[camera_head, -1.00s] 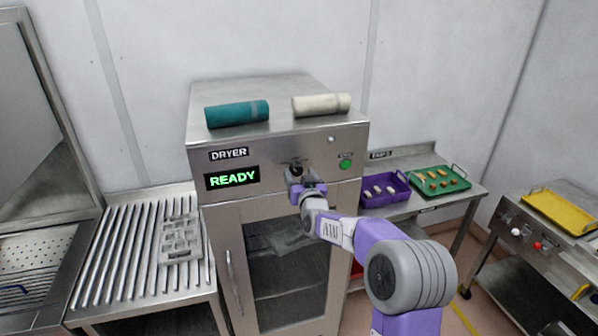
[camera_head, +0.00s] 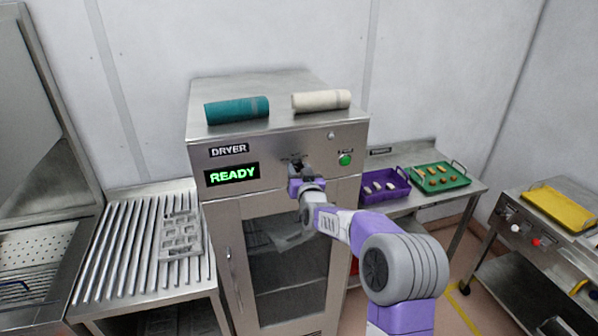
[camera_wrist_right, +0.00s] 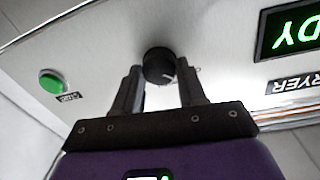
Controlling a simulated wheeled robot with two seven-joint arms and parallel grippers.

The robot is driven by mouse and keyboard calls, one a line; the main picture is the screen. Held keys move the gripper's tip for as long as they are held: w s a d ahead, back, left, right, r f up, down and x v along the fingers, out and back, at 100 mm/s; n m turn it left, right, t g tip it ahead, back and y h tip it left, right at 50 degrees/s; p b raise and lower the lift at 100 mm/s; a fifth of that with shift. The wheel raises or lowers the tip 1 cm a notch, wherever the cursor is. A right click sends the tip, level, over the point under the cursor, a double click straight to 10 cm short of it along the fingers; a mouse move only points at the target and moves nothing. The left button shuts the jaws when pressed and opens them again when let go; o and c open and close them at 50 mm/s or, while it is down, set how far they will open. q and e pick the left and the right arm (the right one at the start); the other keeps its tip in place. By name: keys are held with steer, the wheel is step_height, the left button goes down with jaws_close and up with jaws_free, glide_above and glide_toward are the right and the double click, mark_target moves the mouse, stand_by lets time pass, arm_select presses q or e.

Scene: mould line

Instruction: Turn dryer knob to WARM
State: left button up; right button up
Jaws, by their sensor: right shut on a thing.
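The dryer (camera_head: 228,206) is a steel cabinet with a glass door and a green READY display (camera_head: 232,175). Its black round knob (camera_wrist_right: 158,66) shows in the right wrist view, with a pale pointer mark. My right gripper (camera_wrist_right: 160,78) has its two dark fingers on either side of the knob and is shut on it. In the head view my right gripper (camera_head: 298,168) is at the dryer's front panel and hides most of the knob. The markings around the knob are too small to read. My left gripper is not in view.
A green button (camera_head: 345,159) sits right of the knob. A teal roll (camera_head: 237,110) and a cream roll (camera_head: 321,101) lie on the dryer. A purple tray (camera_head: 384,187) and a green tray (camera_head: 440,178) stand on the right table. A grey mould (camera_head: 181,235) lies on the left rack.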

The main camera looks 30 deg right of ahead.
steer(key=m+b, duration=0.3)
steer(key=b, duration=0.1)
steer(key=m+b, duration=0.3)
steer(key=b, duration=0.1)
steer(key=shift+d+f, duration=0.1)
steer(key=shift+f, duration=0.1)
steer(key=shift+r+m+b, duration=0.2)
steer(key=shift+m+b, duration=1.15)
steer(key=shift+m, duration=0.35)
steer(key=o, duration=1.1)
steer(key=shift+c, duration=0.2)
steer(key=shift+s, duration=0.1)
steer(key=b+v, duration=0.1)
steer(key=v, duration=0.6)
steer(key=shift+s+r, duration=0.25)
steer(key=shift+f, duration=0.1)
